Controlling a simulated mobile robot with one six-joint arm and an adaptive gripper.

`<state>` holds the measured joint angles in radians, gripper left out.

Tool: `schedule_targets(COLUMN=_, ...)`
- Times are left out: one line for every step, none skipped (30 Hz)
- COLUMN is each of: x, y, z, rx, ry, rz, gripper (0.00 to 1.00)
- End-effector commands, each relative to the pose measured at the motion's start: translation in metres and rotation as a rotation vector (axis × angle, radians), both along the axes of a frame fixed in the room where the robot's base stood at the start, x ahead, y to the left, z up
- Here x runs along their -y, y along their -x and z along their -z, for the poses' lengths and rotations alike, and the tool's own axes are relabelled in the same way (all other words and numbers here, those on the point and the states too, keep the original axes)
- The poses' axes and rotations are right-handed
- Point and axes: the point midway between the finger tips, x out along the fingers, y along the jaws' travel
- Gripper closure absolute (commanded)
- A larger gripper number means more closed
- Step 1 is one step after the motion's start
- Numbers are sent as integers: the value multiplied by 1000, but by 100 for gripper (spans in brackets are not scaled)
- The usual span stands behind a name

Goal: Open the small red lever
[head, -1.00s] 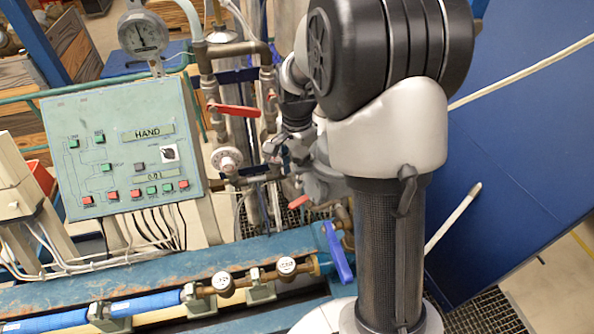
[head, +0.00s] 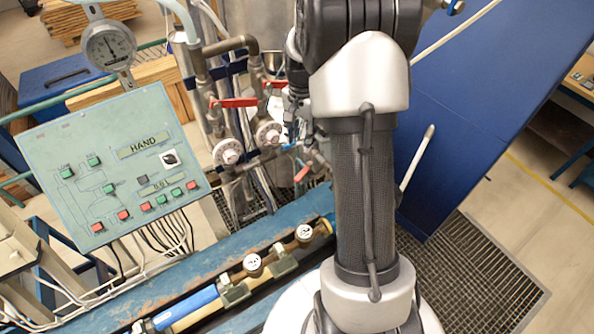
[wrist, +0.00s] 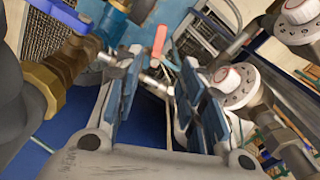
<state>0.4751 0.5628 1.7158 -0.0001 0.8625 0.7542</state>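The small red lever (head: 302,173) sits on the pipework just left of my arm's column in the head view. In the wrist view the red lever (wrist: 159,40) stands roughly upright beyond my fingertips, near the gap's centre. My gripper (wrist: 160,68) is open, with its two blue-padded fingers apart. Nothing is held between them. A metal pipe fitting shows beyond the gap, just below the lever. The lever looks apart from both fingers. In the head view my gripper is small and partly hidden among the pipes and my arm.
Two larger red levers (head: 233,103) (head: 275,86) sit higher on the pipes. White round knobs (head: 228,151) (wrist: 228,85) are close to the right finger. A brass fitting (wrist: 50,82) and a blue handle (wrist: 62,12) are at the left. The control panel (head: 110,165) stands left.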

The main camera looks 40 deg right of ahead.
Motion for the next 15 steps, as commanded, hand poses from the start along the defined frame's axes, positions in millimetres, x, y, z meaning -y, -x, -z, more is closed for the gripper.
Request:
schedule_targets(x=-1, y=2, z=11, rx=-6, ry=-3, rz=0, gripper=63)
schedule_targets(x=-1, y=1, z=16, rx=-6, ry=-3, rz=0, gripper=63)
schedule_targets(x=-1, y=1, z=25, rx=-6, ry=-3, rz=0, gripper=63)
schedule_targets(x=-1, y=1, z=32, rx=-6, ry=-3, rz=0, gripper=63)
schedule_targets(x=-1, y=2, z=39, rx=-6, ry=-3, rz=0, gripper=63)
schedule_targets(x=-2, y=2, z=47, rx=-6, ry=-3, rz=0, gripper=63)
schedule_targets(x=-2, y=2, z=54, rx=-7, ry=-4, rz=0, gripper=63)
schedule_targets(x=-2, y=1, z=60, rx=-6, ry=-3, rz=0, gripper=63)
schedule_targets(x=-2, y=2, z=69, rx=-7, ry=-4, rz=0, gripper=63)
schedule_targets(x=-2, y=1, z=76, rx=-5, ry=-3, rz=0, gripper=63)
schedule_targets(x=-2, y=1, z=83, rx=-6, ry=-3, rz=0, gripper=63)
schedule_targets(x=-2, y=1, z=91, rx=-5, ry=-3, rz=0, gripper=63)
schedule_targets(x=-2, y=2, z=98, rx=-6, ry=-3, rz=0, gripper=63)
schedule_targets(x=-2, y=1, z=104, rx=-5, ry=-2, rz=0, gripper=63)
schedule_targets(x=-2, y=1, z=112, rx=-5, ry=-3, rz=0, gripper=63)
